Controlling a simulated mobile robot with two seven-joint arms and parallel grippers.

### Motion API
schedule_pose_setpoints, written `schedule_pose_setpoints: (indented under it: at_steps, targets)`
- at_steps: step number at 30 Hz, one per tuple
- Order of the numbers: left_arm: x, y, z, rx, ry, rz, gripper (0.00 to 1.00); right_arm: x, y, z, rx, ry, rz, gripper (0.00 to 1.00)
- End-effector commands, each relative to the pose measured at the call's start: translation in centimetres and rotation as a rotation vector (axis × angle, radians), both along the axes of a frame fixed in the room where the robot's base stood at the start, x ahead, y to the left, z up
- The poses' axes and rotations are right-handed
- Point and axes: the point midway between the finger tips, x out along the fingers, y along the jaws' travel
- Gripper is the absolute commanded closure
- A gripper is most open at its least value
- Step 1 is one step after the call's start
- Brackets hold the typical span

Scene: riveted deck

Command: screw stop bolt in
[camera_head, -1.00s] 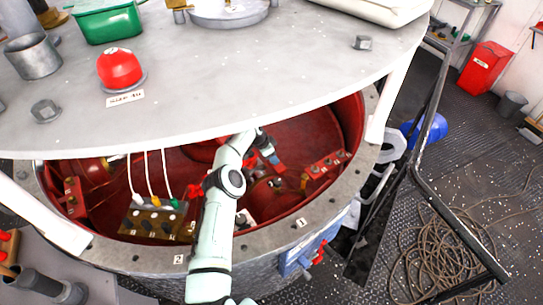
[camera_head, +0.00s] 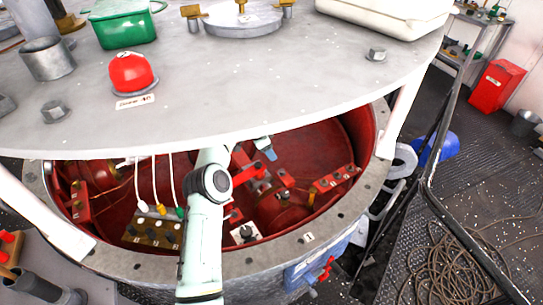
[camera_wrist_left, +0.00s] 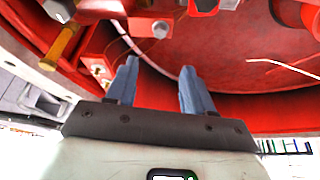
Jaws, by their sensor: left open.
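My left arm reaches under the grey top plate into the red round housing (camera_head: 330,140). Its gripper (camera_head: 266,148) is partly hidden by the plate edge in the head view; only bluish finger parts show. In the left wrist view the gripper (camera_wrist_left: 158,78) is open and empty, its two blue-grey fingers apart. Ahead of them is a red block with a grey hex bolt head (camera_wrist_left: 160,30). A yellow-brass bolt (camera_wrist_left: 62,47) stands to the left of the fingers. I cannot tell which bolt is the stop bolt. The fingers touch neither. My right gripper is not in view.
The top plate (camera_head: 230,90) overhangs the housing. A brass block (camera_head: 150,232) with white, yellow and green plugged cables sits inside at left. Red bolted blocks (camera_head: 335,180) line the right wall. A railing and coiled hose (camera_head: 450,265) lie at right.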

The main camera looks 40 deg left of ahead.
Motion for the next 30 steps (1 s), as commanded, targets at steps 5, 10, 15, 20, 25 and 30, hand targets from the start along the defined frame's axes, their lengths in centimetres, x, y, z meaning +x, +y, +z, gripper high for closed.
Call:
schedule_pose_setpoints:
  at_steps: [5, 10, 15, 20, 25, 30]
  targets:
    - [-0.1, 0.0, 0.1, 0.000, 0.001, 0.000, 0.48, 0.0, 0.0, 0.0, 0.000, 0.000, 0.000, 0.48]
    - [0.0, 0.0, 0.1, -0.004, -0.003, 0.006, 0.48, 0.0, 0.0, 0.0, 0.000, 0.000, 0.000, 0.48]
    - [1.9, -1.9, 0.4, -0.133, -0.078, 0.181, 0.48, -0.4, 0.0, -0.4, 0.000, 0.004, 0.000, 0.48]
    - [5.6, -5.5, 2.0, -0.494, -0.191, 0.619, 0.48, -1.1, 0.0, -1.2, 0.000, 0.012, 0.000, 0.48]
    - [8.0, -7.8, 4.0, -0.991, -0.207, 1.174, 0.48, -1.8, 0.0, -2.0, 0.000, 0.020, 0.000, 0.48]
    - [7.9, -8.5, 4.2, -1.487, -0.122, 1.752, 0.48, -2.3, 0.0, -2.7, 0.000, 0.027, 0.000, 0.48]
